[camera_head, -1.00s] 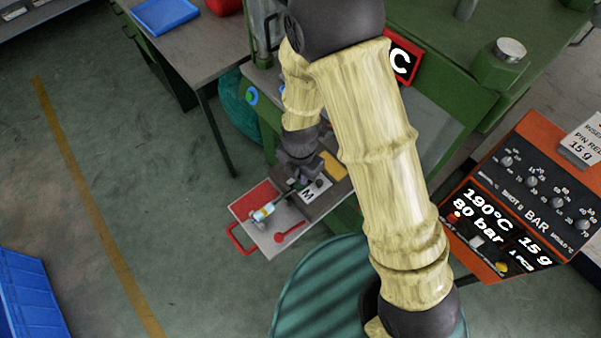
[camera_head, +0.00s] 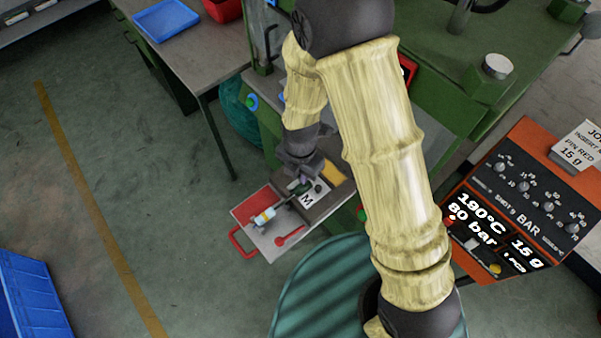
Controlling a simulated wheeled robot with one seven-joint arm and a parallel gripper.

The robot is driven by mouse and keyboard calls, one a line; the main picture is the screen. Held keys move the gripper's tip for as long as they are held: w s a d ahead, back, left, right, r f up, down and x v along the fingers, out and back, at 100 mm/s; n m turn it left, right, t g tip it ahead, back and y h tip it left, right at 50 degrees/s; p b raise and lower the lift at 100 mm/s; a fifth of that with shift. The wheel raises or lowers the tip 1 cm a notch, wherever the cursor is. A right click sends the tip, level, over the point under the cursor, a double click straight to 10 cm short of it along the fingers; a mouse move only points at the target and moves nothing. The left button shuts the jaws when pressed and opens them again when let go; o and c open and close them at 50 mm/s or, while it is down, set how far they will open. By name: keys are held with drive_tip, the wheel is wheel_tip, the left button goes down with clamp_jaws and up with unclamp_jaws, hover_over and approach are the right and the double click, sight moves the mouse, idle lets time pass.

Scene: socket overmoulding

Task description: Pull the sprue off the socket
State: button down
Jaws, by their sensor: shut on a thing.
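My gripper (camera_head: 301,183) is low over the small work shelf of the green machine, beside the card marked M. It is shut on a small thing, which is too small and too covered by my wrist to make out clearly. A small dark green piece shows right at the fingertips. I cannot tell the socket and the sprue apart at this size.
A white, yellow and blue bottle-like item (camera_head: 264,217) with a dark shaft lies on the shelf's left part, near a red pad (camera_head: 252,205). A red spoon-shaped tool (camera_head: 289,236) lies in front. A yellow piece (camera_head: 333,173) is behind right. An orange control box (camera_head: 510,205) stands right.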

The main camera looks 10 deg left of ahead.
drive_tip(key=shift+r+p, duration=0.65)
drive_tip(key=shift+r, duration=0.4)
